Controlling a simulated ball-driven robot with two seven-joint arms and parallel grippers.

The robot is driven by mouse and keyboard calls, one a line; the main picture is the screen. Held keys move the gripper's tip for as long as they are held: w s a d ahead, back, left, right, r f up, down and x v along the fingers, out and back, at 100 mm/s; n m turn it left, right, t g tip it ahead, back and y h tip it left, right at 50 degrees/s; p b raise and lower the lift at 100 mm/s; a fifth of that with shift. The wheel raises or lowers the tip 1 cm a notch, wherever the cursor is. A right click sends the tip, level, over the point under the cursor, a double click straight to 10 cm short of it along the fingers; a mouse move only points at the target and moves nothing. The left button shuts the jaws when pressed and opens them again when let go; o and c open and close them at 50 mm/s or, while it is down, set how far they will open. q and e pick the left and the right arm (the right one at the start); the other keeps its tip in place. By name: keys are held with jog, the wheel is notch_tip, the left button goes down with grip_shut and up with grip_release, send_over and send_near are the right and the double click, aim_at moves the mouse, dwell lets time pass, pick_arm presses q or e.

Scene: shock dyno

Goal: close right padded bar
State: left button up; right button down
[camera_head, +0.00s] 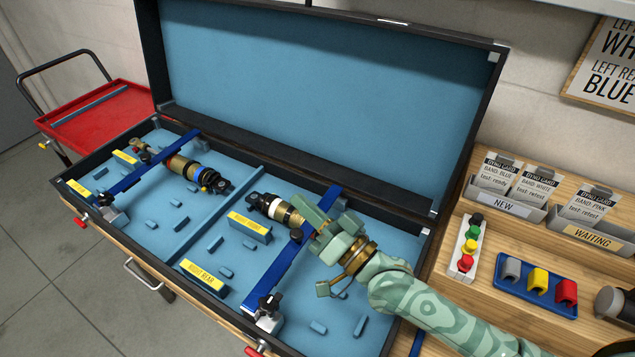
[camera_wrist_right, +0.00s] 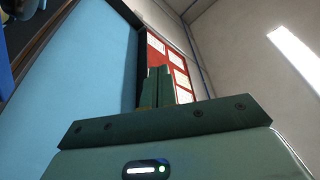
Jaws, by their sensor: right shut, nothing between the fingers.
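The right padded bar (camera_head: 284,268) is a long blue bar across the right compartment of the open case. It runs from the back near the lid hinge to a metal latch with a dark knob (camera_head: 268,304) at the front edge. My right gripper (camera_head: 322,212) is over the bar's far half and hides part of it; I cannot tell whether they touch. Its green fingers are shut and empty, and show in the wrist view (camera_wrist_right: 157,88). A shock with a white band (camera_head: 279,208) lies partly under the gripper. My left gripper is not in view.
A second blue bar (camera_head: 140,174) crosses another shock (camera_head: 186,169) in the left compartment. The case's raised lid (camera_head: 320,90) stands behind. At right are card holders (camera_head: 505,203), a blue tray of coloured pieces (camera_head: 535,290) and a white rack (camera_head: 466,246).

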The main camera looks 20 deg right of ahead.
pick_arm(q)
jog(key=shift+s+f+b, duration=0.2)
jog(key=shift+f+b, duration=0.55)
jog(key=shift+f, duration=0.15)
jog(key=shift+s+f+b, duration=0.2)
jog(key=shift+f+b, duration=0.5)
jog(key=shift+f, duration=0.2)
pick_arm(e)
notch_tip(320, 180, down, 5)
jog(key=s+a+n+y, duration=0.1)
jog(key=s+a+n, duration=0.1)
jog(key=n, duration=0.1)
jog(key=shift+a+f+n+g+y, duration=0.15)
jog(key=shift+f+n+g+y, duration=0.05)
jog(key=shift+n+g+y, duration=0.2)
notch_tip(320, 180, up, 5)
jog(key=p, duration=0.5)
pick_arm(q)
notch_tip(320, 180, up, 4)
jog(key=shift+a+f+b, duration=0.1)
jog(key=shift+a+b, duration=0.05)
jog(key=shift+b, duration=0.4)
pick_arm(e)
jog(key=f+v, duration=0.1)
jog(key=v, duration=0.9)
jog(key=shift+w+d+f, duration=0.2)
jog(key=shift+w+d, duration=0.05)
jog(key=shift+d, duration=0.1)
